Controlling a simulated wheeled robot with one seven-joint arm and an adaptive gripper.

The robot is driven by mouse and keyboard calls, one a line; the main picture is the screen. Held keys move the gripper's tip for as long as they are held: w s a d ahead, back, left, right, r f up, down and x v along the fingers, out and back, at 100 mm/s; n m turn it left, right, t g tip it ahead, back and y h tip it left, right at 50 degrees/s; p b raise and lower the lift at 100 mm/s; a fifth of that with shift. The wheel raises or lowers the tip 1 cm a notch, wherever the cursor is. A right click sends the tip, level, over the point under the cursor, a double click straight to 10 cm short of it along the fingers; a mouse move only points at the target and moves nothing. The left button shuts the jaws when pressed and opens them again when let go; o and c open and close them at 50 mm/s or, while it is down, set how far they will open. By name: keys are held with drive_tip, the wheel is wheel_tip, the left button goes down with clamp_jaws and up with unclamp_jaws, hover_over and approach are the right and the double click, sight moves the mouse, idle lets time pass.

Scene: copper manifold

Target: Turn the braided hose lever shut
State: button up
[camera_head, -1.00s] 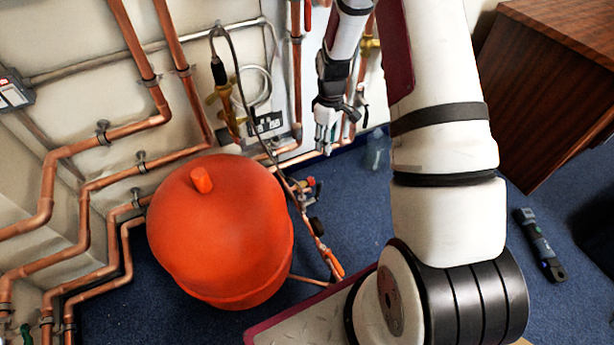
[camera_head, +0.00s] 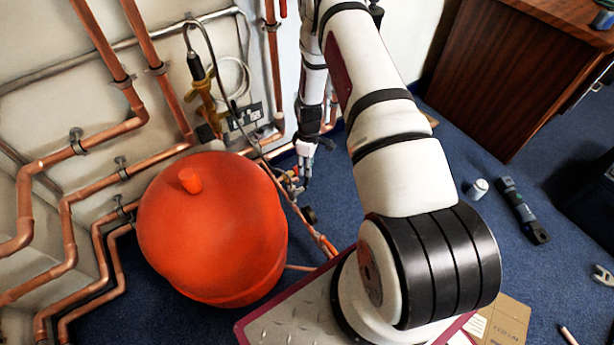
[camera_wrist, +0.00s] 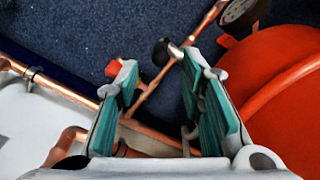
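My gripper (camera_head: 305,168) reaches down beside the red vessel in the head view, at the small valve fittings (camera_head: 290,182) on the copper pipe. In the wrist view my gripper (camera_wrist: 160,78) is open, its two green-padded fingers apart with nothing held between them. A black-tipped metal part (camera_wrist: 164,52) shows just past the fingertips, and a small red handle (camera_wrist: 114,68) is by the left fingertip. I cannot tell which of these is the braided hose lever. The gripper hides part of the fittings in the head view.
The red vessel (camera_head: 212,225) stands close to the left of my gripper in the head view. Copper pipes (camera_head: 95,185) run along the wall. A round gauge (camera_wrist: 238,10) is at the wrist view's top right. Blue carpet (camera_head: 340,205) is clear right of the fittings.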

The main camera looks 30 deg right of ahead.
sight(307, 180)
wheel_tip(307, 180, down, 6)
drive_tip(key=shift+s+r+b, duration=0.1)
drive_tip(key=shift+r+b, duration=0.05)
drive_tip(key=shift+b, duration=0.55)
drive_tip(key=shift+c, duration=0.3)
clamp_jaws()
